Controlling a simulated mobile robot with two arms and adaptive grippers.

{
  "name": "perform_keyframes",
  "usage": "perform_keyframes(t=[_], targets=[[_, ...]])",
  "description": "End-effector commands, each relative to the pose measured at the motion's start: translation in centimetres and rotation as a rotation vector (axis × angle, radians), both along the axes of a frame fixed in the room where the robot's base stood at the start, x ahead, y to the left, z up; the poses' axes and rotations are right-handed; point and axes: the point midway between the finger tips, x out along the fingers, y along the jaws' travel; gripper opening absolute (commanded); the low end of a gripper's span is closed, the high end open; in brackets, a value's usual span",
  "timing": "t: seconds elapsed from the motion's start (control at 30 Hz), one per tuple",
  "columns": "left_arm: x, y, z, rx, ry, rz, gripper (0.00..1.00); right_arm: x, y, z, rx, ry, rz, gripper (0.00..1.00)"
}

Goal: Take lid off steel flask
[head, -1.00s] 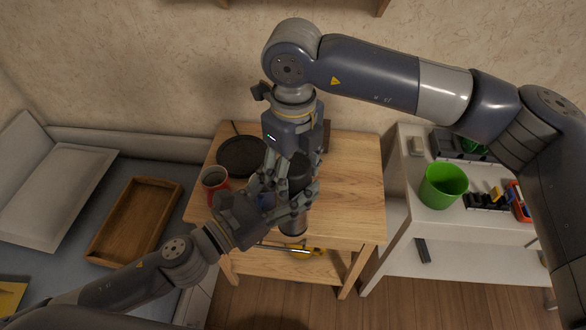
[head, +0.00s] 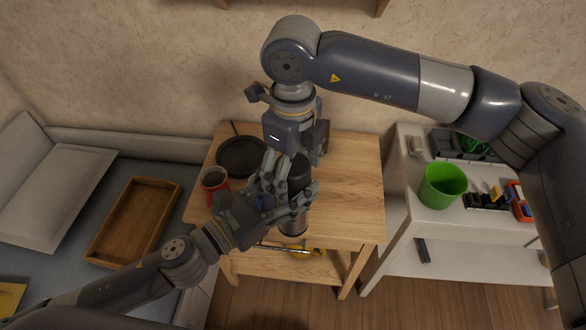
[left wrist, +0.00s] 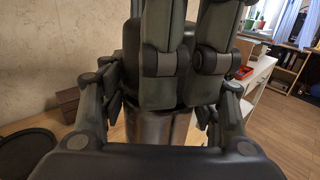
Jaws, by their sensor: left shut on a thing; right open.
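The steel flask (head: 293,224) stands upright near the front edge of the wooden table, and its metal body also shows in the left wrist view (left wrist: 158,126). Its dark lid (head: 299,172) is on top. My left gripper (head: 294,201) comes from the left and is shut on the flask's body.
A red cup (head: 215,182) and a dark pan (head: 241,156) are on the left of the wooden table (head: 352,185). The table's right side is clear. A white table (head: 405,165) with a green bucket (head: 442,187) stands right. A wooden tray (head: 134,222) lies left.

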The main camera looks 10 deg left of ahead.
Motion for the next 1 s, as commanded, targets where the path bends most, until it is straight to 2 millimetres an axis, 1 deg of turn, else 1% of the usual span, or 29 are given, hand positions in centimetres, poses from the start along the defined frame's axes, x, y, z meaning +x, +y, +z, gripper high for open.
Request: perform_keyframes(t=[0.03,0.2,0.3,0.33,0.4,0.7,0.77,0.83,1.0], targets=[[0.0,0.0,0.3,-0.002,-0.006,-0.001,0.0,0.1,0.0,0.6,0.001,-0.003,0.0,0.76],[0.0,0.0,0.3,-0.002,-0.006,-0.001,0.0,0.1,0.1,2.9,0.001,-0.004,-0.001,0.76],[0.0,0.0,0.3,-0.002,-0.006,-0.001,0.0,0.0,0.0,3.9,0.0,-0.002,0.0,0.76],[0.0,0.0,0.3,-0.002,-0.006,-0.001,0.0,0.0,0.0,4.1,0.0,-0.001,-0.001,0.73],[0.0,0.0,0.3,-0.002,-0.006,-0.001,0.0,0.0,0.0,4.4,0.0,-0.001,-0.015,0.73],[0.0,0.0,0.3,-0.002,-0.006,-0.001,0.0,0.1,0.0,7.2,0.001,-0.001,-0.251,0.73],[0.0,0.0,0.3,-0.002,-0.006,-0.001,0.0,0.0,0.0,7.2,0.0,0.0,-0.276,0.73],[0.0,0.0,0.3,-0.002,-0.006,-0.001,0.0,0.0,0.0,6.8,-0.001,0.002,-0.288,0.73],[0.0,0.0,0.3,-0.002,-0.006,-0.001,0.0,-0.1,0.0,4.2,-0.001,0.003,-0.287,0.73]])
